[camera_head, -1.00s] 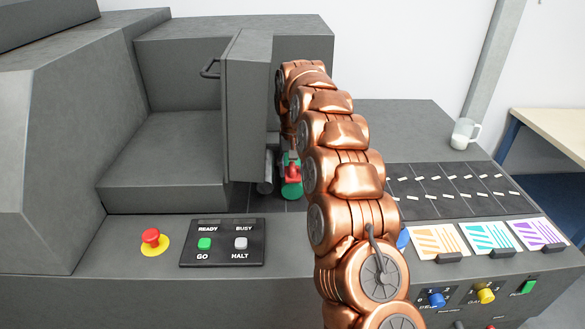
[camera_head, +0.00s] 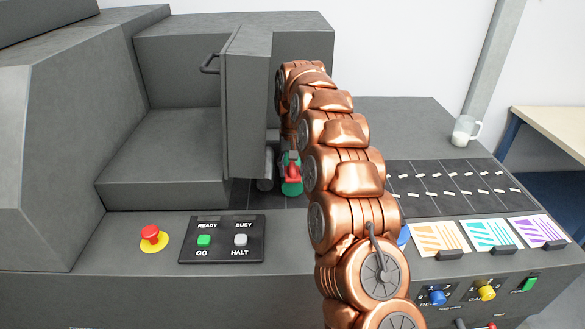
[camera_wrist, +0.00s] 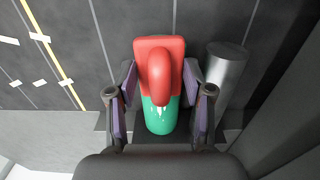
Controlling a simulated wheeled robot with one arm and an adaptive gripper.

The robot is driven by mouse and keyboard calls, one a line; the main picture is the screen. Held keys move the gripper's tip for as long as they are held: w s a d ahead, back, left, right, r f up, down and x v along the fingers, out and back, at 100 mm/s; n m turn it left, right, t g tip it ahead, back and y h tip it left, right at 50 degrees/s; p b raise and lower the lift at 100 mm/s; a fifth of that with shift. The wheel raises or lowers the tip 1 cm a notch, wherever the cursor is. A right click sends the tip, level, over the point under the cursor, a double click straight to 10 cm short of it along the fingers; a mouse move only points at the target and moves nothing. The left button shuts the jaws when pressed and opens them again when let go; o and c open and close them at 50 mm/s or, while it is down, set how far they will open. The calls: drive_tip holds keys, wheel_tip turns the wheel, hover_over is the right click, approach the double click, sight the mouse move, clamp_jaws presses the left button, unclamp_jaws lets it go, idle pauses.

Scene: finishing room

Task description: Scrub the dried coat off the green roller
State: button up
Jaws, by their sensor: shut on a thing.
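The green roller (camera_wrist: 160,120) shows below a red tool (camera_wrist: 160,48) with a raised, curved handle in the wrist view. The red tool lies over part of the green roller and hides some of it. A few small white specks show where the handle meets the green. My gripper (camera_wrist: 160,80) has its two fingers on either side of the red tool, shut on its handle. In the head view the green roller (camera_head: 291,188) and the red tool (camera_head: 292,171) sit at the right of the grey upright housing, partly hidden by my arm.
A grey metal roller (camera_wrist: 228,70) stands close to the right in the wrist view. The grey upright housing (camera_head: 248,110) is left of my arm. A button panel (camera_head: 222,239) and a red stop button (camera_head: 150,234) are in front. A white mug (camera_head: 464,131) stands back right.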

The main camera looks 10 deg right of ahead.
drive_tip(key=shift+f, duration=0.35)
drive_tip(key=shift+w+d+r+p, duration=0.1)
drive_tip(key=shift+w+d+p, duration=0.1)
drive_tip(key=shift+w, duration=0.7)
drive_tip(key=shift+w+d+r+p, duration=0.1)
drive_tip(key=shift+w+d+p, duration=0.1)
drive_tip(key=shift+w, duration=0.7)
drive_tip(key=shift+w+f, duration=0.1)
drive_tip(key=shift+f, duration=0.15)
drive_tip(key=shift+s+b, duration=0.2)
drive_tip(key=shift+b, duration=0.35)
drive_tip(key=shift+s+a+f+b, duration=0.15)
drive_tip(key=shift+s+f+b, duration=0.1)
drive_tip(key=shift+s+b, duration=0.35)
drive_tip(key=shift+s+a+f+b, duration=0.1)
drive_tip(key=shift+s+a+b, duration=0.1)
drive_tip(key=shift+s+b, duration=0.8)
drive_tip(key=shift+s+a+f+b, duration=0.1)
drive_tip(key=shift+s+a+b, duration=0.1)
drive_tip(key=shift+s+b, duration=0.8)
drive_tip(key=shift+c, duration=0.5)
drive_tip(key=s+b, duration=0.1)
drive_tip(key=s, duration=0.1)
drive_tip(key=s+b, duration=0.1)
drive_tip(key=s+a+r+b, duration=0.1)
drive_tip(key=s, duration=0.1)
drive_tip(key=shift+s+b, duration=0.35)
drive_tip(key=shift+b, duration=0.05)
